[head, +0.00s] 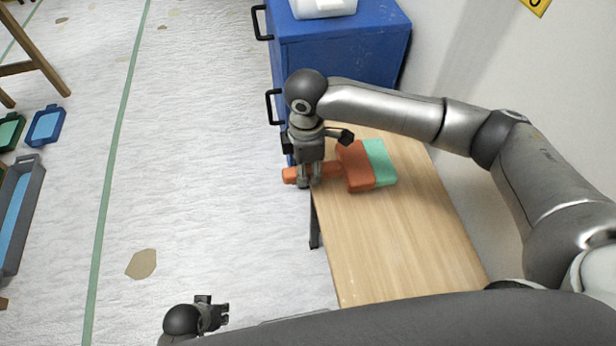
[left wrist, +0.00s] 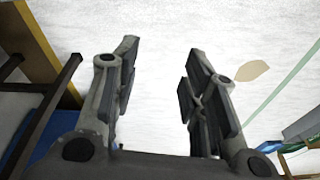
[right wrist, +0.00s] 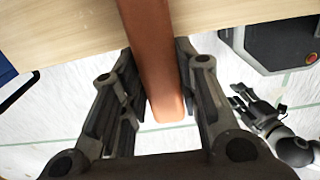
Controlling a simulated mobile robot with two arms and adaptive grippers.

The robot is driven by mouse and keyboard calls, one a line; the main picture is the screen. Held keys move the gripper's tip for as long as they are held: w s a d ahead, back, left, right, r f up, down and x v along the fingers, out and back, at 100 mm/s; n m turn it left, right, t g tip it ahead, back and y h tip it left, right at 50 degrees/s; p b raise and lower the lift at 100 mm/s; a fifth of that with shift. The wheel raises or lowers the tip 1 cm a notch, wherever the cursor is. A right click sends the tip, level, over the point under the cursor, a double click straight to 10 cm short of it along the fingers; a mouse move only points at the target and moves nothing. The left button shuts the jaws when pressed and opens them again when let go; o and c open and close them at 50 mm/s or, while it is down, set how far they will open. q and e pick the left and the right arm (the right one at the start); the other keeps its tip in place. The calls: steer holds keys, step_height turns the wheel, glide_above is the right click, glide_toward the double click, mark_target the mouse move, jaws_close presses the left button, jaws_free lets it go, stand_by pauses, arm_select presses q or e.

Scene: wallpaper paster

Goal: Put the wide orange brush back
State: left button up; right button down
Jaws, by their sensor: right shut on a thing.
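The wide orange brush (head: 356,168) is at the far end of the wooden table (head: 410,240), its orange head and green bristle end over the tabletop. Its handle sticks out past the table's left edge. My right gripper (head: 309,180) is shut on that handle from above. In the right wrist view the orange handle (right wrist: 158,60) runs between the two fingers. I cannot tell whether the head rests on the table or is just above it. My left gripper (head: 219,312) is low at the bottom of the head view. In the left wrist view it is open and empty (left wrist: 162,65).
A blue cabinet (head: 340,45) with black handles stands behind the table, a white item (head: 322,7) on top. On the left floor are a blue tray (head: 46,125), a green tray (head: 11,131), a long grey tray (head: 20,215) and a wooden stand (head: 35,55). The middle floor is mostly clear.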

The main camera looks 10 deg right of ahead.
step_height(320, 180, down, 2)
steer(key=shift+f, duration=0.2)
arm_select(q)
steer(key=shift+s+a+f+p, duration=0.1)
steer(key=shift+s+f+p, duration=0.15)
steer(key=shift+f, duration=0.3)
steer(key=shift+s+f+p, duration=0.1)
steer(key=shift+s+f, duration=0.15)
steer(key=shift+f, duration=0.3)
arm_select(e)
steer(key=shift+f, duration=0.55)
steer(key=c, duration=1.1)
jaws_free()
arm_select(q)
step_height(320, 180, up, 5)
steer(key=w+b, duration=0.1)
steer(key=w, duration=0.1)
arm_select(e)
steer(key=shift+r, duration=0.25)
arm_select(q)
steer(key=s+f+p, duration=0.2)
steer(key=s+f, duration=0.2)
steer(key=f, duration=0.4)
arm_select(e)
steer(key=r, duration=1)
steer(key=shift+d, duration=0.25)
arm_select(q)
steer(key=shift+a, duration=0.1)
